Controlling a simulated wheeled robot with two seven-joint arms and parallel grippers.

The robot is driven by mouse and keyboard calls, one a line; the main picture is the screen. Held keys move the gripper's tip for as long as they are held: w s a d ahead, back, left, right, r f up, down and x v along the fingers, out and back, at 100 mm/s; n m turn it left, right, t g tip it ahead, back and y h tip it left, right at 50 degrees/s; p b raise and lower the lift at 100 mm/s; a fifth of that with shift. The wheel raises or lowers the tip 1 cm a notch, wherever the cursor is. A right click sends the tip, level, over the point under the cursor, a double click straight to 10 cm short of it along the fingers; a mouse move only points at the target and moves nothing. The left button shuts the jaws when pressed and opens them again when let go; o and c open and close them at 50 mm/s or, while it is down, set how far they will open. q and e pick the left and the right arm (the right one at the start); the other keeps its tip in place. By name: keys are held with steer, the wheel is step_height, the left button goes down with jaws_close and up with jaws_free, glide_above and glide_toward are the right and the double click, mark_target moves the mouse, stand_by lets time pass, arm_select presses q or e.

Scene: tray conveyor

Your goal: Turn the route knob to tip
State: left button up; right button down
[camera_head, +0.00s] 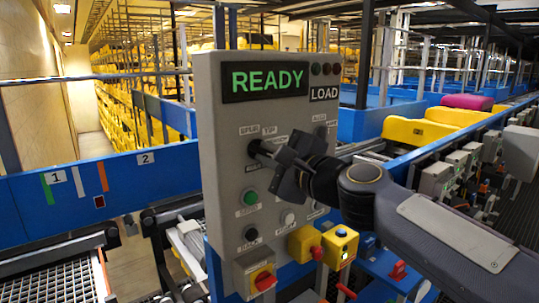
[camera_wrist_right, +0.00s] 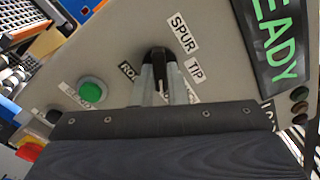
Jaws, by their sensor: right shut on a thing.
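The route knob (camera_head: 257,147) is a black knob on the grey control panel (camera_head: 222,200), below the labels SPUR and TIP (camera_head: 269,132). My right gripper (camera_head: 268,152) reaches in from the right and is shut on the knob. In the right wrist view, the two fingers of the gripper (camera_wrist_right: 160,75) sit on either side of the black knob (camera_wrist_right: 157,54). The SPUR label (camera_wrist_right: 183,34) and the TIP label (camera_wrist_right: 195,71) are beside it. The fingers hide part of the knob, and I cannot tell which label it points to. My left gripper is not in view.
The panel's display (camera_head: 265,80) reads READY, with LOAD below it. A green button (camera_head: 251,196) and a black knob (camera_head: 251,233) are lower on the panel. A red-and-yellow switch (camera_head: 262,279) and yellow boxes (camera_head: 340,246) sit near its bottom. Blue conveyor rails (camera_head: 120,180) flank it.

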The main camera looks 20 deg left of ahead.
steer(key=n, duration=0.3)
steer(key=shift+f+n+b, duration=0.1)
steer(key=shift+n+b, duration=0.3)
steer(key=n+b, duration=0.1)
steer(key=n, duration=0.3)
steer(key=n+b, duration=0.1)
steer(key=n, duration=0.3)
steer(key=shift+n+b, duration=0.45)
steer(key=shift+n, duration=1.45)
steer(key=c, duration=1.4)
jaws_free()
steer(key=shift+c, duration=0.2)
